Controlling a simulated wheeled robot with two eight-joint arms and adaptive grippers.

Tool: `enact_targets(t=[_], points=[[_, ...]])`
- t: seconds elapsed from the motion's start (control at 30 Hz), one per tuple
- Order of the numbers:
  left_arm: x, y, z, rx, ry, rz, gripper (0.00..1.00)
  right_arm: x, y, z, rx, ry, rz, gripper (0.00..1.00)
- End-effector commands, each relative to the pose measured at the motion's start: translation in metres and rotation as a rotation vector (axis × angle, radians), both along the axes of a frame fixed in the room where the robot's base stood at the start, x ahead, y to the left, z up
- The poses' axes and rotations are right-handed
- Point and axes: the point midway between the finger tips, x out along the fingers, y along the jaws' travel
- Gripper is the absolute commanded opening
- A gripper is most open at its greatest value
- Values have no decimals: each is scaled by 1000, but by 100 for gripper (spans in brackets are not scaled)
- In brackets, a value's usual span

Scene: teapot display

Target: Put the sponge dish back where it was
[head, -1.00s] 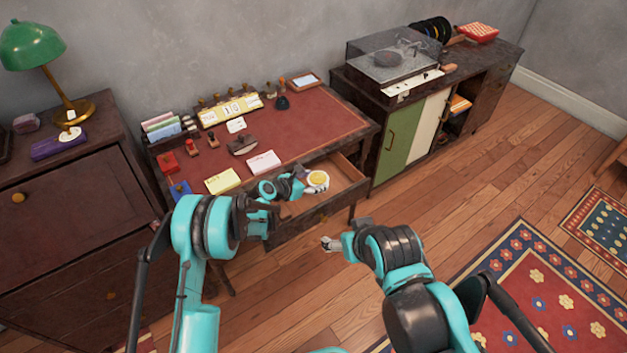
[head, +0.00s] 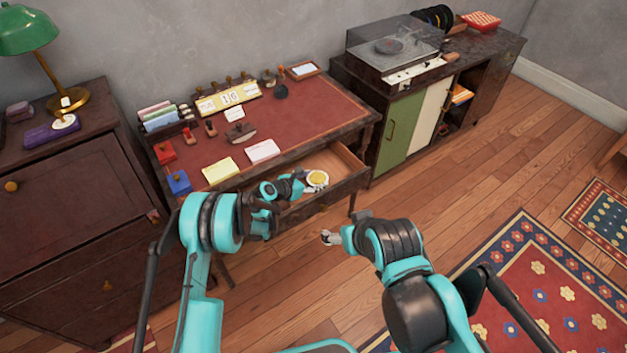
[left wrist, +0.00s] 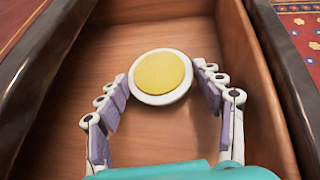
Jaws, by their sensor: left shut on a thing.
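The sponge dish (head: 316,180) is a round white dish with a yellow sponge pad. In the head view it is over the open desk drawer (head: 345,188). In the left wrist view the dish (left wrist: 161,76) sits between the fingertips of my left gripper (left wrist: 160,85), which is shut on it. The wooden drawer floor (left wrist: 160,135) lies beneath; I cannot tell whether the dish touches it. My left gripper (head: 303,182) reaches in from the left. My right gripper (head: 330,238) is small, low in front of the desk, away from the dish; its jaw state is unclear.
The red desk top (head: 290,115) holds a yellow note pad (head: 220,170), a white note pad (head: 263,150), a blue block (head: 179,182), stamps and a calendar (head: 230,97). A cabinet with a record player (head: 395,50) stands at right.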

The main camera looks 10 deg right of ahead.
Motion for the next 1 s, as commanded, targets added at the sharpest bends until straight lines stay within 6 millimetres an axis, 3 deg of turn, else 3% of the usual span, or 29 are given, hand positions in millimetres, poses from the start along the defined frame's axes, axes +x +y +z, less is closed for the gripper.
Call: enact_targets(t=[0.63, 0.67, 0.7, 0.73, 1.0], points=[[0, 0, -12, 0, 0, 0, 25, 0, 0, 0, 0, 0, 0, 74], [0, 0, -11, 0, 0, 0, 75, 0, 0, 0, 0, 0, 0, 74], [0, 0, -11, 0, 0, 0, 85, 0, 0, 0, 0, 0, 0, 74], [0, 0, -11, 0, 0, 0, 91, 0, 0, 0, 0, 0, 0, 74], [0, 0, -11, 0, 0, 0, 91, 0, 0, 0, 0, 0, 0, 74]])
